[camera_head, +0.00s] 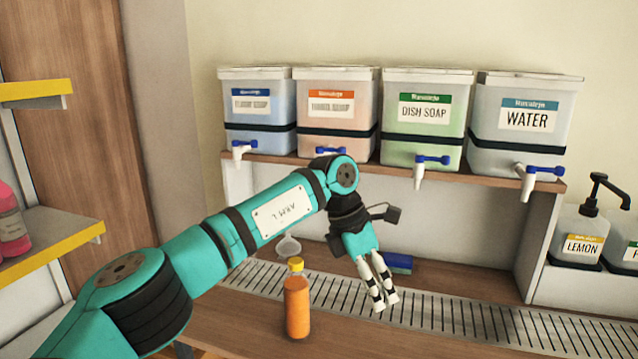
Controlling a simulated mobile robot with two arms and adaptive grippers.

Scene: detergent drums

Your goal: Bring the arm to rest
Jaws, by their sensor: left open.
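My left arm reaches in from the left across the counter. My left gripper (381,306) points down over the slotted drain grate (450,316), with its fingers slightly apart and nothing between them. An orange bottle with a yellow cap (297,308) stands upright on the counter to the left of the gripper, apart from it. My right gripper does not show.
Several detergent drums stand on a shelf (390,171) behind the arm, including dish soap (422,112) and water (526,118), with blue-handled taps jutting forward. A blue block (398,263) and a clear funnel-like item (289,245) lie behind. A lemon pump bottle (580,240) stands right.

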